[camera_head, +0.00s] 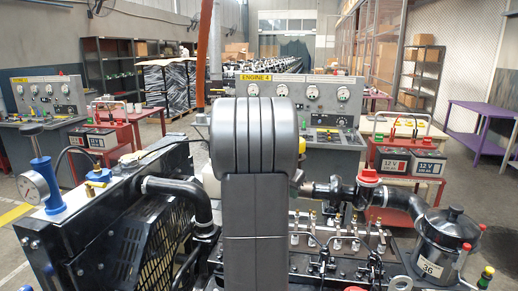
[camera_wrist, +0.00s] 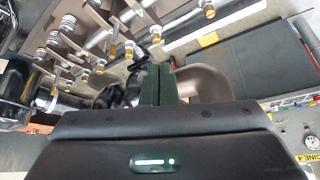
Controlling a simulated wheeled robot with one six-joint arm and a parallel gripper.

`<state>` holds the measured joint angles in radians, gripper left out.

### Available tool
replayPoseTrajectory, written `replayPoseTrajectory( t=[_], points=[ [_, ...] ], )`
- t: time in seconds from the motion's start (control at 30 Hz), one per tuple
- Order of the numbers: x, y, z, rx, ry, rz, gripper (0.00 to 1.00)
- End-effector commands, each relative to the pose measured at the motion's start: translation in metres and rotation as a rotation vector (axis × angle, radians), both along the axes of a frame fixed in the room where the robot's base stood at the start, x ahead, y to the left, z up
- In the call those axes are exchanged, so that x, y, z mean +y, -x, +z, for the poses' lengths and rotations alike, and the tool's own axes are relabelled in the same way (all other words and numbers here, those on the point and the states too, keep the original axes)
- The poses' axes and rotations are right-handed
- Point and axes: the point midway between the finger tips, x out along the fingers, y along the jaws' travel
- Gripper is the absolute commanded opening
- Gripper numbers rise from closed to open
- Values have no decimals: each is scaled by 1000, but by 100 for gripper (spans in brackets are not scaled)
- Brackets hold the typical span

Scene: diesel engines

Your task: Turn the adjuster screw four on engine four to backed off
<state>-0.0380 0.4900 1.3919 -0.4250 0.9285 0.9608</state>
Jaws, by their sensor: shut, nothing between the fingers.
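Engine four's row of rocker arms and adjuster screws (camera_head: 335,240) shows in the head view, right of my arm. In the wrist view several brass-and-silver adjuster screws (camera_wrist: 99,67) stand along the metal rocker cover area at the upper left. No numbers are readable, so I cannot tell which is screw four. My gripper (camera_wrist: 157,70) shows in the wrist view with its dark green fingers together and empty. It is below and right of the screws in that picture, apart from them. In the head view my arm hides the gripper and the engine's middle.
The yellow "ENGINE 4" sign (camera_head: 254,77) tops a gauge panel behind the engine. A pipe with a red cap (camera_head: 368,178) and a black canister (camera_head: 447,245) stand at the right. The radiator and fan guard (camera_head: 150,245) are at the left. A curved pipe (camera_wrist: 205,85) lies close beside my fingers.

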Motion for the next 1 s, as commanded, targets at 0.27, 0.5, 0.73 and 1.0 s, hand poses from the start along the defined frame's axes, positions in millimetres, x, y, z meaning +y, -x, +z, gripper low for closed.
replayPoseTrajectory(
  t=[0.27, 0.5, 0.73, 1.0],
  points=[
    [0, 0, -21, 0, 0, -1, 0],
    [0, 0, -53, 0, 0, -1, 0],
    [0, 0, -69, -1, 0, -1, 0],
    [0, 0, -69, -1, 0, -1, 0]
  ],
)
